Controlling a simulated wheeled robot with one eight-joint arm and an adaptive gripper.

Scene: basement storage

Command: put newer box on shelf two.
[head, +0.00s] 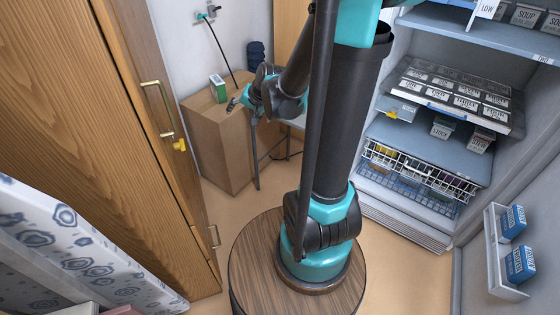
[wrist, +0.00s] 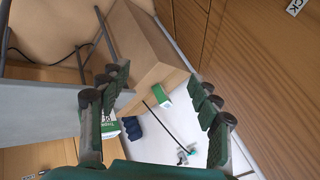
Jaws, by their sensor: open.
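A small green-and-white box (head: 217,88) stands on a large brown carton (head: 225,140); it shows in the wrist view (wrist: 165,92) between my fingers, beyond the tips. A second white-and-green box (wrist: 109,127), with printing, is partly hidden behind my left finger in the wrist view. I cannot read a date on either box. My gripper (head: 236,102) is open and empty, near the carton's top right edge in the head view. The open cabinet at right has a top shelf (head: 480,32) and a middle shelf (head: 430,140); I cannot tell which is numbered two.
Labelled boxes sit on a tray (head: 455,103) in the cabinet, with wire baskets (head: 420,175) below. A wooden cupboard (head: 90,110) stands at left. The door rack (head: 505,250) holds blue boxes.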

